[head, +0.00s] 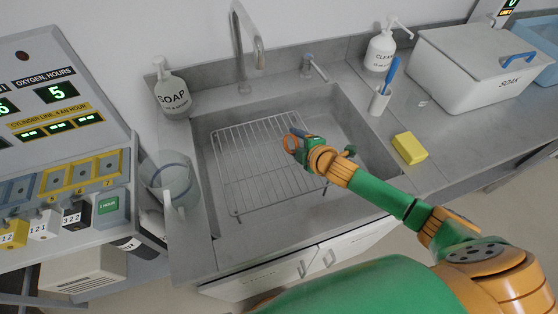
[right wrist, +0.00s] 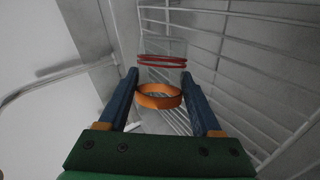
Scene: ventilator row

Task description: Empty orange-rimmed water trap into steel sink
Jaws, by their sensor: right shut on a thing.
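The water trap shows as an orange rim (head: 289,145) in the head view, beside my right gripper's tip. My right gripper (head: 298,140) is shut on it and holds it over the steel sink (head: 372,152). In the right wrist view the orange rim (right wrist: 158,101) lies between the two blue fingers of my right gripper (right wrist: 160,88). Two thin red rings show just beyond it. The trap's clear body hardly shows, and I cannot tell whether it holds water. My left gripper is out of view.
A wire rack (head: 238,172) covers the sink's left part. The tap (head: 240,50) and soap bottle (head: 173,95) stand behind. A clear jug (head: 170,180) stands left. A yellow sponge (head: 409,148), brush cup (head: 380,100), cleaner bottle (head: 381,50) and soak bin (head: 470,70) are right.

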